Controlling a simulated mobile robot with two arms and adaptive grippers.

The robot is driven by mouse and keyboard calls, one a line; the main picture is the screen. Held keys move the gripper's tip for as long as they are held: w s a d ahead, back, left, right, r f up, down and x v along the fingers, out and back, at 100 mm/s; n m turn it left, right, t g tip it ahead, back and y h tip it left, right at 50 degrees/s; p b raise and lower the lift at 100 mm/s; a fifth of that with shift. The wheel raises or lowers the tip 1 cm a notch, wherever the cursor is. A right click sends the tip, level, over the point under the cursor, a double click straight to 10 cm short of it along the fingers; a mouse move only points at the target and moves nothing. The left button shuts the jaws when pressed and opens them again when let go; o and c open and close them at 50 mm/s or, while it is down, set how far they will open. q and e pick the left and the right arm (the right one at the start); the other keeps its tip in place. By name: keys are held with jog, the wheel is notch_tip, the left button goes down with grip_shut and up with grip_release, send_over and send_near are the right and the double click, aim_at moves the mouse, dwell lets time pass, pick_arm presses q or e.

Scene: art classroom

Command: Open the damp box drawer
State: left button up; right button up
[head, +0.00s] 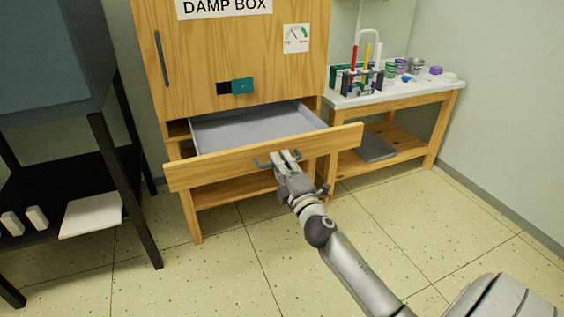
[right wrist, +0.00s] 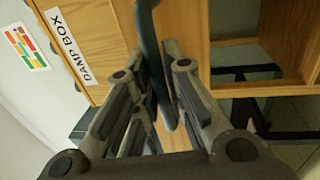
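The damp box (head: 215,60) is a wooden cabinet with a "DAMP BOX" sign, seen in the head view at top centre. Its drawer (head: 205,172) is pulled out, and the grey inside shows behind the wooden front. My right gripper (head: 284,157) is at the middle of the drawer front, on the dark teal handle (head: 261,164). In the right wrist view the handle (right wrist: 149,40) runs between the two fingers, which are closed around it. Part of the handle is hidden by the fingers. My left gripper is not in view.
A wooden side table (head: 405,98) with tools and small jars stands right of the cabinet. A dark metal rack (head: 107,160) with a white slab (head: 92,214) stands at left. The tiled floor (head: 225,265) in front of the drawer is clear apart from my right arm.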

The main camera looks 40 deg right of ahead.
jog(key=o, duration=0.3)
jog(key=shift+o, duration=0.2)
jog(key=v, duration=1.2)
